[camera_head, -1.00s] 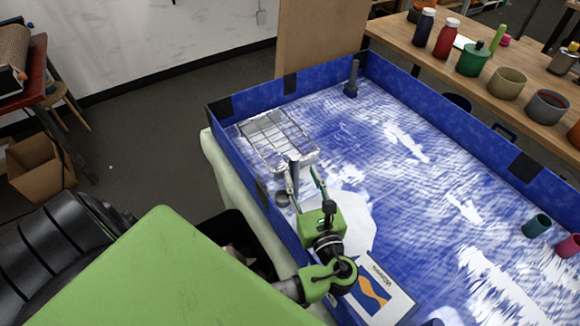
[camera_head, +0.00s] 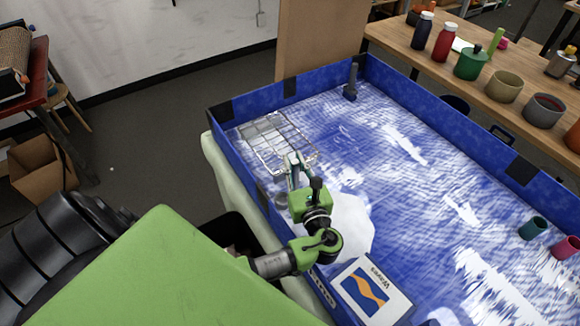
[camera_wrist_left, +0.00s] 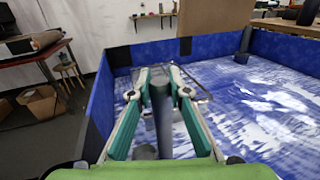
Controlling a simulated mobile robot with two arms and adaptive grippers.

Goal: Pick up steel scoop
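The steel scoop shows in the left wrist view as an upright grey handle (camera_wrist_left: 163,125) between my left fingers. A rounded grey part beside the handle's lower end may be its bowl. My left gripper (camera_head: 297,163) is over the left side of the blue tray, close to the wire rack. In the left wrist view its fingers (camera_wrist_left: 160,76) have come together around the upper handle and appear to press on it from both sides. In the head view the gripper hides most of the handle. My right gripper is in neither view.
The blue-walled tray (camera_head: 235,149) has a streaked blue-white floor. A wire rack (camera_head: 272,143) lies at its back left, a dark upright object (camera_head: 351,82) at its back corner. A printed card (camera_head: 372,292) is at the front, teal (camera_head: 533,228) and pink (camera_head: 566,247) cups at the right.

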